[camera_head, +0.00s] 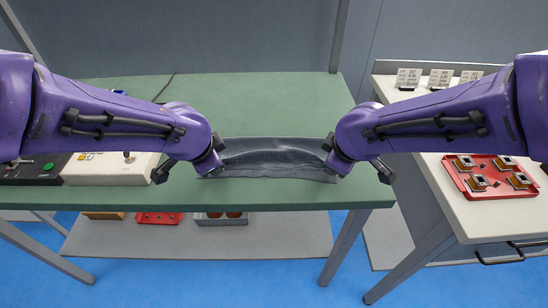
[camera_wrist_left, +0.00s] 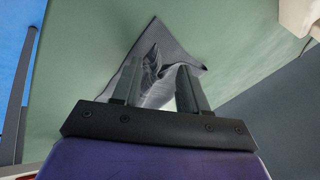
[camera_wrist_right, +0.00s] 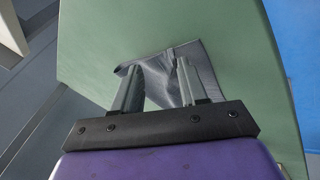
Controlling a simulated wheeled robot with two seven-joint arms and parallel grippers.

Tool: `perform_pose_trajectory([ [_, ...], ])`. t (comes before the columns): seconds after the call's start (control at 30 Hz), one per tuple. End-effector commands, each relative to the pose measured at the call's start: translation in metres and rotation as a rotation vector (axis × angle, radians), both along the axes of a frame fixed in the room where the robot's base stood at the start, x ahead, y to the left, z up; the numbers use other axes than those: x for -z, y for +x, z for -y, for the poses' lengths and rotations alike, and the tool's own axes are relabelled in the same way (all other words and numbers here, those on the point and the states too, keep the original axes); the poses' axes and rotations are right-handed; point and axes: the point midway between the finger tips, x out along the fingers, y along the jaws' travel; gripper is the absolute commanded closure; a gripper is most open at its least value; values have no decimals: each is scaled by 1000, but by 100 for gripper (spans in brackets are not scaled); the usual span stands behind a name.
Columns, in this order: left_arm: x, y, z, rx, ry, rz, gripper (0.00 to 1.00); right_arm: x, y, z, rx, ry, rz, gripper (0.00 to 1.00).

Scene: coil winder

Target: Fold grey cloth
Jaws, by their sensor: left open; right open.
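The grey cloth (camera_head: 275,158) lies on the green table top (camera_head: 270,105) near its front edge, between my two grippers. It looks wide and low, with a raised crease along its length. My left gripper (camera_head: 206,172) is at the cloth's left end. In the left wrist view its fingers (camera_wrist_left: 158,88) are apart, with rumpled cloth (camera_wrist_left: 155,62) between and beyond them. My right gripper (camera_head: 340,168) is at the cloth's right end. In the right wrist view its fingers (camera_wrist_right: 158,85) are apart, with bunched cloth (camera_wrist_right: 165,75) between them. The fingertips are hidden in the head view.
A control box (camera_head: 110,168) stands on the table at the left. On the right, a white bench (camera_head: 440,200) holds a red tray (camera_head: 490,177) with several coil parts and labelled cards (camera_head: 408,78). A lower shelf (camera_head: 150,240) holds small bins. The table behind the cloth is clear.

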Motion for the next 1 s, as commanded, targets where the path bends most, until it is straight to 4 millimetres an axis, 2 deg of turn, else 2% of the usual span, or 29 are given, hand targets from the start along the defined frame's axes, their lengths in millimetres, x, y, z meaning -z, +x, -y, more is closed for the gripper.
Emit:
perform_pose_trajectory([
  [0.17,2,-2,1,3,1,-5,53,2,-3,1,1,-2,-7,53],
  [0.4,-31,-14,2,6,-10,-4,53,-30,-15,0,-3,7,-6,53],
  [0.47,-35,-23,3,10,-12,-20,53,-34,-24,-2,-7,11,-22,53],
  [0.8,-83,-56,2,4,-6,-3,53,-83,-57,0,-1,4,-3,53],
  [1.0,-89,-61,1,2,0,-2,53,-89,-62,1,1,-1,-2,53],
])
